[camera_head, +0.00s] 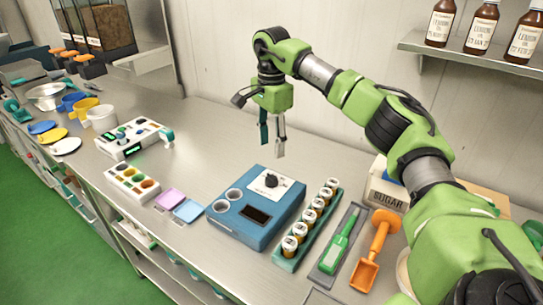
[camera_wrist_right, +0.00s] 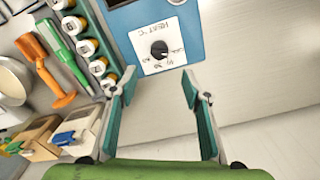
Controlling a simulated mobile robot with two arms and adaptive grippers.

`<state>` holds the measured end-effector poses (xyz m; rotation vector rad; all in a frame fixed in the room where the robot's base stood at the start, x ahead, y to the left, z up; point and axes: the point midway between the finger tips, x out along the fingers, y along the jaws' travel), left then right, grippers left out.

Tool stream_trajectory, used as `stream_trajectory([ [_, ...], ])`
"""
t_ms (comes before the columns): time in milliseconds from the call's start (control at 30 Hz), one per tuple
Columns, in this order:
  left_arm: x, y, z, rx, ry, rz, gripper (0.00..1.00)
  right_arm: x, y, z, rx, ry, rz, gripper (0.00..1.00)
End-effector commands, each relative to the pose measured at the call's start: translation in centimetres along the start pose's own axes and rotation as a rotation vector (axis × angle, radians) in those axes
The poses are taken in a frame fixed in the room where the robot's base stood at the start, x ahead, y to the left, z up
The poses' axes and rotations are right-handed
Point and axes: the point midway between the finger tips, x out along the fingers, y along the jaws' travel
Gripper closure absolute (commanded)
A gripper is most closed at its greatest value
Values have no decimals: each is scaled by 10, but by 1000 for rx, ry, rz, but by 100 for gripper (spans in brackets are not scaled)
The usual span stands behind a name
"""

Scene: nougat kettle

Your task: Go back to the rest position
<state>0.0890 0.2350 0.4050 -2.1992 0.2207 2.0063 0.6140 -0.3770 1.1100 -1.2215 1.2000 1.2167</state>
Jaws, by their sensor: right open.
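My right gripper (camera_head: 271,134) is open and empty. It hangs in the air above the back of the counter, behind the blue device (camera_head: 257,208) with the dark knob. In the right wrist view the fingers of my right gripper (camera_wrist_right: 157,92) are spread apart with nothing between them. The blue device (camera_wrist_right: 185,50) and its dial lie beyond the fingertips. The green right arm reaches in from the right of the head view. My left gripper shows in neither view.
A green rack of bottles (camera_head: 278,255), a green-handled tool (camera_head: 342,240), an orange scoop (camera_head: 376,250) and a sugar box (camera_head: 386,187) stand right of the device. A white control box (camera_head: 133,138) and small trays lie left. The counter behind the device has free room. Brown bottles stand on the shelf (camera_head: 455,53).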

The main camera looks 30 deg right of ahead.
Motion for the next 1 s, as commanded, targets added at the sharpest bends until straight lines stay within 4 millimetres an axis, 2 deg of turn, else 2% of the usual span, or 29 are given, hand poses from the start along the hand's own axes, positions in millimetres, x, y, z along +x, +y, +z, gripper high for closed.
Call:
stream_trajectory([
  [167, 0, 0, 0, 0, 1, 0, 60, -10, 0, 0, 0, 0, 1, 56],
  [700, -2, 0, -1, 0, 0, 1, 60, -12, 0, 0, 0, 0, 1, 56],
  [767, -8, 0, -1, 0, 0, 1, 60, -18, 0, 0, 0, 0, 0, 56],
  [1000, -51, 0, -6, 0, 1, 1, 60, -61, 0, 0, 0, 0, 0, 56],
])
